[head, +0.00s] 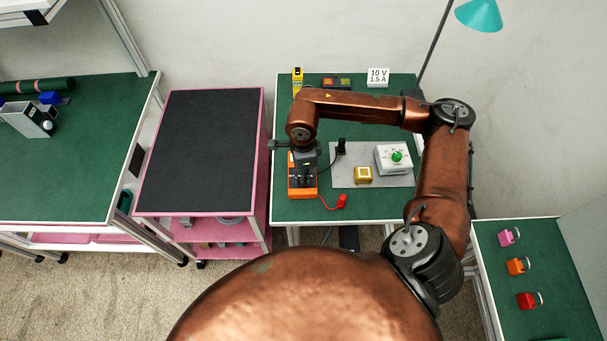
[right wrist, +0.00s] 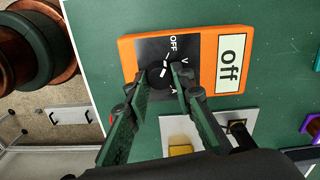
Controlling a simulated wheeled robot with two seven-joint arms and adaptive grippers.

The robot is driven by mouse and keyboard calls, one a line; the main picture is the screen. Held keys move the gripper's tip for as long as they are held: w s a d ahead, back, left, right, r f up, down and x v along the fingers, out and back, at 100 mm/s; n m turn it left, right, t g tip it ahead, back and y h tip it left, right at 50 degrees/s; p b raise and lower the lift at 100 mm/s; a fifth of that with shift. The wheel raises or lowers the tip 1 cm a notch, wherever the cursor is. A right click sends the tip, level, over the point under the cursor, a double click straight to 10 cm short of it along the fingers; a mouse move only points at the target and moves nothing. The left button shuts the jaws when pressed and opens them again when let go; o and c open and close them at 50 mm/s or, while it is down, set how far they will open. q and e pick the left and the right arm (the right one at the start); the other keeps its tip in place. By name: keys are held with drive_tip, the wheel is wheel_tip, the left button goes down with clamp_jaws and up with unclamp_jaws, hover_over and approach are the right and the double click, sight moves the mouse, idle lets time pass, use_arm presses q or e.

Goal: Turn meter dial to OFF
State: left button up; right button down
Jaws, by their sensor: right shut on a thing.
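The orange meter (head: 303,194) lies on the green table under my right arm in the head view. In the right wrist view the meter (right wrist: 208,33) has a black face with OFF, V and A marks, and its display (right wrist: 231,60) reads "off". The round black dial (right wrist: 161,73) has a white pointer mark; its exact direction is hard to make out. My right gripper (right wrist: 164,77) is shut on the dial, one finger on each side. In the head view my right gripper (head: 304,173) comes down over the meter. My left gripper is out of view.
A red plug (head: 342,201) on a cable lies by the meter. A grey mat (head: 343,178) holds a yellow block (head: 363,174) and a white box with a green knob (head: 395,158). A pink cart (head: 205,145) stands left. A teal lamp (head: 479,14) is at back right.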

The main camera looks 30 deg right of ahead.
drive_tip(key=c, duration=1.7)
unclamp_jaws()
drive_tip(key=shift+o, duration=0.2)
wheel_tip(320, 180, up, 12)
